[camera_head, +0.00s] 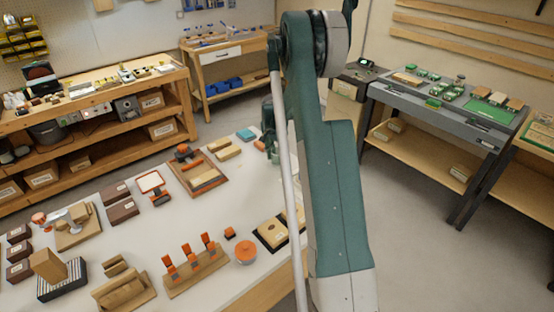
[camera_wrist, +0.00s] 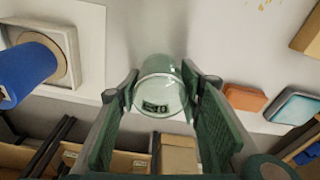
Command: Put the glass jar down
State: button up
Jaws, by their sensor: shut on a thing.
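My gripper (camera_wrist: 160,88) is shut on the glass jar (camera_wrist: 160,72), a clear, greenish jar with a dark label, in the wrist view. One finger lies against each side of it. The jar is over or at the white bench top (camera_wrist: 195,30), near its edge; I cannot tell whether its base touches the surface. In the head view my arm hides most of this area, and I cannot make out the jar there.
In the wrist view an orange block (camera_wrist: 245,97) and a teal box (camera_wrist: 293,108) lie to the right of the jar. A blue cylinder (camera_wrist: 25,72) is at the left, by a white board with a round tan piece (camera_wrist: 62,58). In the head view, wooden holders (camera_head: 198,268) and brown boxes (camera_head: 122,210) occupy the bench's nearer part.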

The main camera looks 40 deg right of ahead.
jog(key=shift+f, duration=0.7)
jog(key=shift+f, duration=0.15)
jog(key=o, duration=0.9)
jog(key=r, duration=0.4)
jog(key=a+r+p, duration=0.1)
jog(key=r, duration=0.7)
jog(key=shift+s+a+r, duration=0.15)
jog(key=shift+a, duration=0.05)
